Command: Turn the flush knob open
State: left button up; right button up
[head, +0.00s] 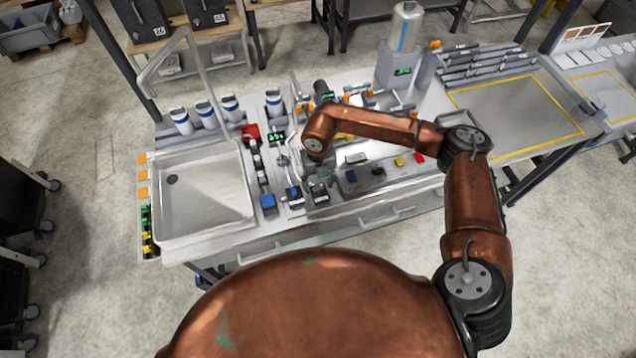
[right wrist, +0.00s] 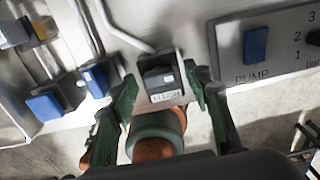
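A dark knob block with a small pale label (right wrist: 160,78) stands on the bench front, between my right gripper's fingers in the right wrist view. I take it for the flush knob; the label is too blurred to read. In the head view the dark block (head: 319,191) is just below my right gripper. My right gripper (right wrist: 160,73) is open, one finger on either side of the knob, with gaps visible and no clear contact. In the head view the right gripper (head: 304,168) is small and partly hidden by its arm. My left gripper is not in view.
A blue knob (right wrist: 96,80) and another blue knob (right wrist: 46,104) sit left of the dark one. The PUMP panel (right wrist: 240,75) with a blue switch (right wrist: 255,45) is close on the right. A white sink (head: 205,190) fills the bench's left end.

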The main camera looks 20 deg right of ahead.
jog(key=c, duration=1.1)
jog(key=n+b, duration=0.4)
jog(key=shift+f, duration=0.15)
jog(key=n+b, duration=0.4)
jog(key=shift+n, duration=0.4)
jog(key=n+b, duration=0.3)
jog(key=n, duration=0.1)
jog(key=n+b, duration=0.3)
jog(key=n, duration=0.2)
jog(key=shift+r, duration=0.2)
